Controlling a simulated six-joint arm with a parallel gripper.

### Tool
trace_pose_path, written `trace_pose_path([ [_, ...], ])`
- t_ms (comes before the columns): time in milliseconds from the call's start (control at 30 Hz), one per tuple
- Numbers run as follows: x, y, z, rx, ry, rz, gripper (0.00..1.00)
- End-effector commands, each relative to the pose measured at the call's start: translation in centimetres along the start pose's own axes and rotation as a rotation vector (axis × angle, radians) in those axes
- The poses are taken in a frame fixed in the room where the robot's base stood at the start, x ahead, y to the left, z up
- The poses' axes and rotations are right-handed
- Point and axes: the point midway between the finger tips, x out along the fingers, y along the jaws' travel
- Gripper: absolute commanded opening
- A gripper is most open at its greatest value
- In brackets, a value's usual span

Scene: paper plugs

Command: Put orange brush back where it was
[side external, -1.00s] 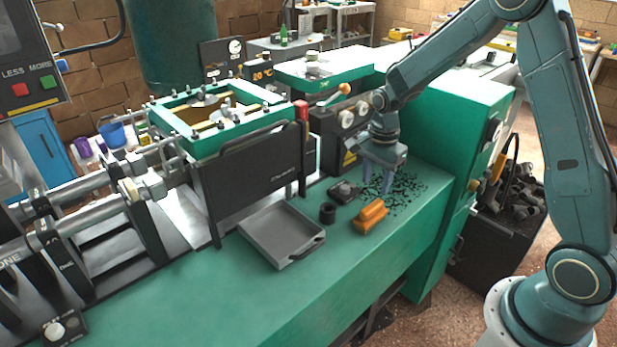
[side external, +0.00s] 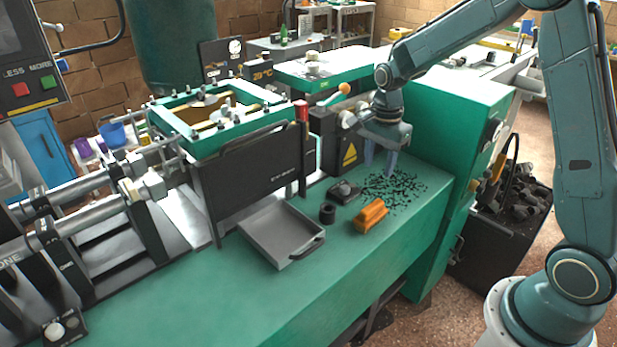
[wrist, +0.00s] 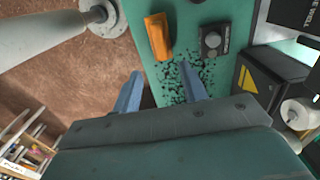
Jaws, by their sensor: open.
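The orange brush (side external: 370,216) lies on the green bench top, near its front edge, just left of the scattered black bits (side external: 398,192). In the wrist view the orange brush (wrist: 158,37) lies beyond my fingertips, near the bench edge. My gripper (side external: 381,166) points down above the black bits, behind and above the brush, and does not touch it. In the wrist view my gripper (wrist: 160,75) has its two blue fingers apart with nothing between them.
A grey tray (side external: 252,247) with a handle, a black cylinder (side external: 327,213) and a small dark control box (side external: 343,191) are left of the brush. The box also shows in the wrist view (wrist: 213,40). A green cabinet (side external: 440,135) stands at right.

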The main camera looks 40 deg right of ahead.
Motion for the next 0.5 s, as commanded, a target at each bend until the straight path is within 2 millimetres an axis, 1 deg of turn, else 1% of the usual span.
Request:
trace_pose_path([
  [133,-0.2,0.1,0.1,-0.01,0.001,-0.003,0.43],
  [267,-1.2,0.5,0.4,-0.049,0.004,-0.017,0.43],
  [367,-2.6,1.1,0.9,-0.108,0.009,-0.036,0.43],
  [500,-5.1,2.5,1.9,-0.227,0.023,-0.074,0.43],
])
